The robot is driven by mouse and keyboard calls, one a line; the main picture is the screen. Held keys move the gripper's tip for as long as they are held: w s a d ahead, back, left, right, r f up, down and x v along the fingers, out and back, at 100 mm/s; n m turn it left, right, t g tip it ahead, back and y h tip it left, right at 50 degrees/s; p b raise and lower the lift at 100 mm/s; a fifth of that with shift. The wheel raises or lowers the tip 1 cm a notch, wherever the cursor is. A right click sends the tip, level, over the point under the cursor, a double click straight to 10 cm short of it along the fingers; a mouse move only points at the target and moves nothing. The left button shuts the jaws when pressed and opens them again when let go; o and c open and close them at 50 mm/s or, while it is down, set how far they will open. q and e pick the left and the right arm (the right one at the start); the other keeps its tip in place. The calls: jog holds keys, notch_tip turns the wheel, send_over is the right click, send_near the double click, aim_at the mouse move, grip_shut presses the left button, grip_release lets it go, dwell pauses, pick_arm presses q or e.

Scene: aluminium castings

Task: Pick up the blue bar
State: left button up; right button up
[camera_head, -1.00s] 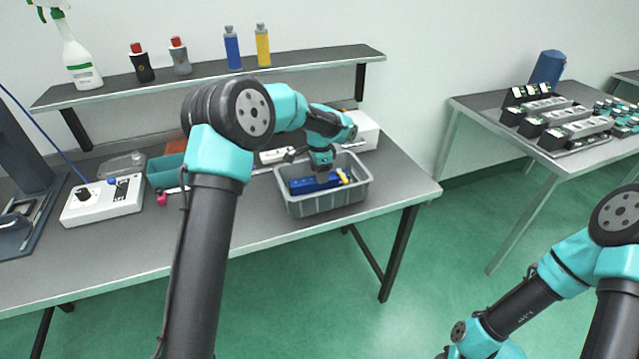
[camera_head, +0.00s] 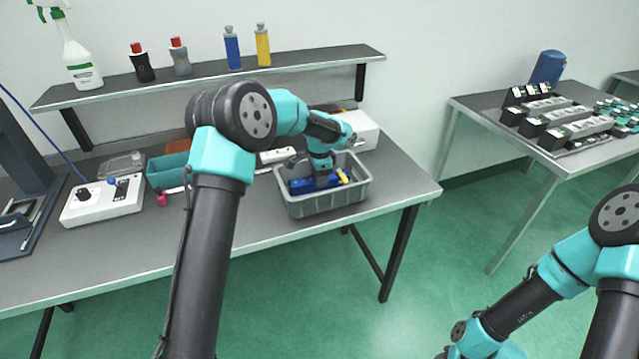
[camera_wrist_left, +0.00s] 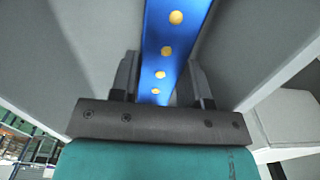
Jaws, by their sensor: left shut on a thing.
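The blue bar (camera_head: 301,186) lies in the grey bin (camera_head: 326,207) on the workbench. In the left wrist view the blue bar (camera_wrist_left: 172,42) shows a row of yellow round spots and runs between the two fingers. My left gripper (camera_head: 322,182) reaches down into the bin and is shut on the bar; its fingers also show in the left wrist view (camera_wrist_left: 160,80). The fingertips are partly hidden by the bar and the bin. A yellow piece (camera_head: 343,177) is beside the gripper in the bin. My right gripper is out of view; only part of that arm shows at lower right.
The bin walls stand close around the gripper. A white box (camera_head: 362,130), a teal bin (camera_head: 168,171) and a white control box (camera_head: 103,200) are on the bench. A shelf (camera_head: 205,79) with bottles runs behind. The bench front right of the bin is clear.

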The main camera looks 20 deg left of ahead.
pick_arm(q)
jog(key=shift+c, duration=1.2)
jog(key=shift+r, duration=0.1)
notch_tip(320, 180, up, 10)
